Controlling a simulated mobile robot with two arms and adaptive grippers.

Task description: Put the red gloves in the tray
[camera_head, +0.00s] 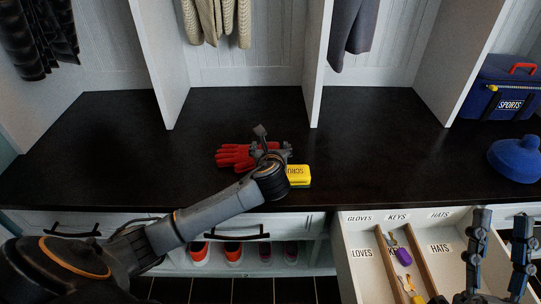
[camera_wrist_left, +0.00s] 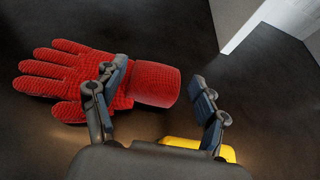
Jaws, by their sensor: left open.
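The red gloves (camera_head: 233,155) lie flat on the dark bench top, fingers pointing left. In the left wrist view the red gloves (camera_wrist_left: 100,80) show knitted fingers and a thick cuff. My left gripper (camera_head: 270,150) is open over the cuff end. In the wrist view my left gripper (camera_wrist_left: 158,72) has one finger over the glove near the cuff and the other beyond the cuff's end. The tray (camera_head: 350,255) is an open white drawer, with compartments labelled GLOVES, KEYS and HATS. My right gripper (camera_head: 500,240) is open and empty over its HATS side, hiding part of it.
A yellow scrub sponge (camera_head: 299,174) sits right beside my left gripper; it also shows in the wrist view (camera_wrist_left: 183,143). Keys with a purple tag (camera_head: 403,256) lie in the middle compartment. A blue sports box (camera_head: 500,88) and blue hat (camera_head: 515,158) stand right.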

